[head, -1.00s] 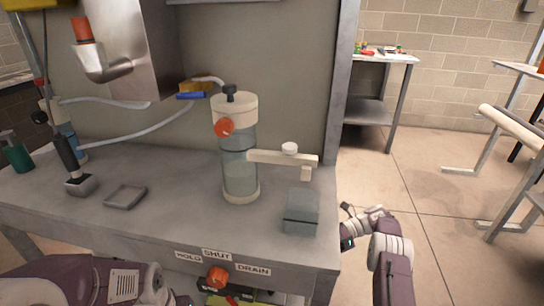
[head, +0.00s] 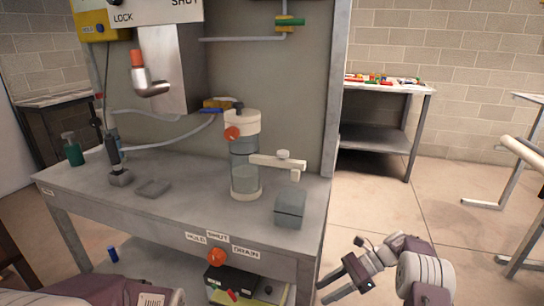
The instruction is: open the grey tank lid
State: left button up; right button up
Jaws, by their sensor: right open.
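A small grey box-shaped tank (head: 290,209) stands near the right front corner of the bench, with a flat top that looks closed. It is under and beside the end of a cream arm from the clear cylinder. My right gripper (head: 335,283) is open and empty, low to the right of the bench and apart from the tank. My left arm shows at the bottom left; its gripper is out of the picture.
The grey bench (head: 200,212) holds a clear cylinder (head: 244,178) with an orange knob, a flat grey square piece (head: 152,188) and a green bottle (head: 72,150). An orange knob (head: 216,257) sits on the front. Open floor lies to the right.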

jog(key=s+d+r+n+t+h, duration=0.2)
jog(key=s+n+t+h, duration=0.2)
jog(key=s+n+h, duration=1.1)
jog(key=s+r+n+y+p, duration=0.1)
jog(key=s+r+y+p, duration=0.1)
jog(key=r+p, duration=1.6)
jog(key=s+r+n+y+p, duration=0.1)
jog(key=s+r+p, duration=0.1)
jog(key=r+p, duration=1.6)
jog(key=shift+s+a+r+n+y, duration=0.2)
jog(key=shift+s+r+n+y, duration=0.1)
jog(key=shift+y, duration=0.1)
jog(key=shift+w+f, duration=0.1)
jog(key=shift+f, duration=0.15)
